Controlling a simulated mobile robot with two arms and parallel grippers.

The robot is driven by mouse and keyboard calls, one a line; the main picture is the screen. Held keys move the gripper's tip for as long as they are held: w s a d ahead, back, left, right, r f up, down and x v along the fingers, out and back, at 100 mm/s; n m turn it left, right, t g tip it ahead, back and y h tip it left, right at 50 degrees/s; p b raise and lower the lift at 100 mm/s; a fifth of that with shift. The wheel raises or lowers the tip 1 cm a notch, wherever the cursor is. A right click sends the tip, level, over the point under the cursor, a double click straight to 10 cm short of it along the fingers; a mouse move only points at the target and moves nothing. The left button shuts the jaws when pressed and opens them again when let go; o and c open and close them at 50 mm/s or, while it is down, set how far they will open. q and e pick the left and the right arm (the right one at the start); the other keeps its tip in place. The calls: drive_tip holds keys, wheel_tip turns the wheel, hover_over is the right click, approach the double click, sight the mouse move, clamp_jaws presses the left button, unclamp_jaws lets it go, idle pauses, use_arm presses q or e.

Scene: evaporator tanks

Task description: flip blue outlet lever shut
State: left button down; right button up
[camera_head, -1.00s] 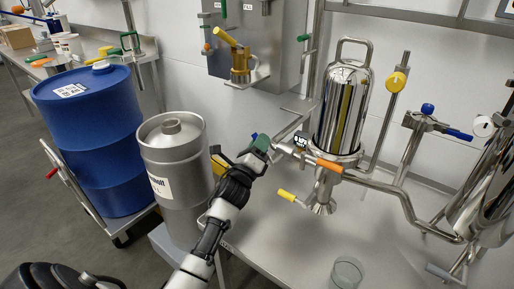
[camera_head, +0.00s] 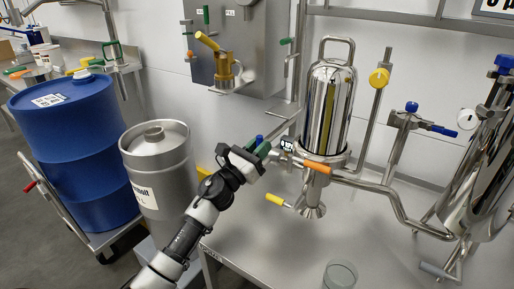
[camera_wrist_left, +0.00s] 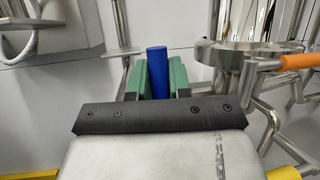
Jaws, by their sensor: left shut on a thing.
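In the left wrist view, the blue lever handle (camera_wrist_left: 157,70) stands upright between the two green finger pads of my left gripper. My left gripper (camera_head: 261,149) is shut on this handle. In the head view only a small blue tip (camera_head: 259,139) shows beside the green fingers, left of the shiny filter housing (camera_head: 329,105) and its orange handle (camera_head: 318,166). The rest of the lever and its valve are hidden by the gripper. My right gripper is not in view.
Another blue lever (camera_head: 444,131) is on the pipework at the right. A yellow handle (camera_head: 274,199) sticks out below the housing. A clear beaker (camera_head: 340,274) stands on the steel table. A steel keg (camera_head: 160,165) and a blue drum (camera_head: 75,150) stand left of my arm.

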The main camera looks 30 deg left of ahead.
use_arm(q)
drive_tip(key=shift+d+f+m, duration=0.1)
drive_tip(key=shift+d+m, duration=0.05)
drive_tip(key=shift+m, duration=0.15)
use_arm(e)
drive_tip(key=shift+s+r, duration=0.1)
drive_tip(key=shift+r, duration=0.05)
use_arm(q)
drive_tip(key=c, duration=1.1)
unclamp_jaws()
drive_tip(key=shift+o, duration=0.2)
drive_tip(key=shift+s, duration=0.1)
